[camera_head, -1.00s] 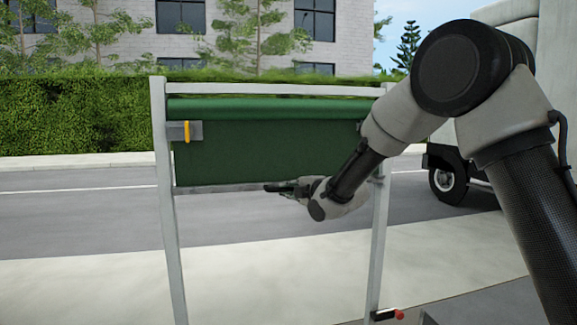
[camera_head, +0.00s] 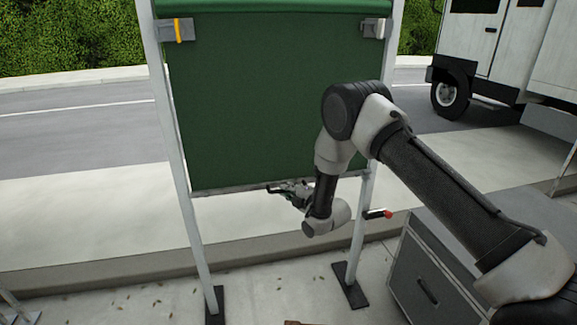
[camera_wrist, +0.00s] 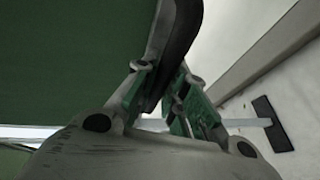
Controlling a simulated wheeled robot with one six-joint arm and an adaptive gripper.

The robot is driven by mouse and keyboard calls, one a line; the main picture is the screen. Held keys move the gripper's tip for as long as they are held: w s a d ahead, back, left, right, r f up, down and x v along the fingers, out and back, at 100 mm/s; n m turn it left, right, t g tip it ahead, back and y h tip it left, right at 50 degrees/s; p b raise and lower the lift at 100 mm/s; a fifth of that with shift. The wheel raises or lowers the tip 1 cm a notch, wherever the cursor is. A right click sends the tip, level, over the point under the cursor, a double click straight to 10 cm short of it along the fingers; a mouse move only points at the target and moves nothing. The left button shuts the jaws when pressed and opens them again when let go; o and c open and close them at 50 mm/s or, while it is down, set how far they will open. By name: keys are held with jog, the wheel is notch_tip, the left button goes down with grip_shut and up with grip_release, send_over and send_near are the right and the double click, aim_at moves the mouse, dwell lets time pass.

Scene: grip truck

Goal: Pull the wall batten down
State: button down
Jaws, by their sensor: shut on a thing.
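The green wall sheet (camera_head: 265,95) hangs flat between two grey posts in the head view. Its grey batten (camera_head: 232,189) runs along the bottom edge, well above the ground and about level. My gripper (camera_head: 275,188) is at the batten, right of its middle, and shut on it. In the wrist view, my gripper (camera_wrist: 160,105) has its fingers closed around the dark batten (camera_wrist: 178,45). The green sheet (camera_wrist: 70,60) fills the left of that view. Parts of the batten are hidden behind my gripper and arm.
The left post (camera_head: 185,205) and right post (camera_head: 360,215) stand on dark feet. A red-tipped handle (camera_head: 378,213) sticks out at the right post. A grey cabinet (camera_head: 420,280) stands at the lower right. A truck (camera_head: 490,50) is behind. The ground below the batten is clear.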

notch_tip(320, 180, down, 21)
jog(key=shift+d, duration=0.1)
jog(key=c, duration=1.5)
grip_release()
jog(key=shift+f, duration=0.1)
jog(key=shift+o, duration=0.2)
jog(key=v, duration=1.2)
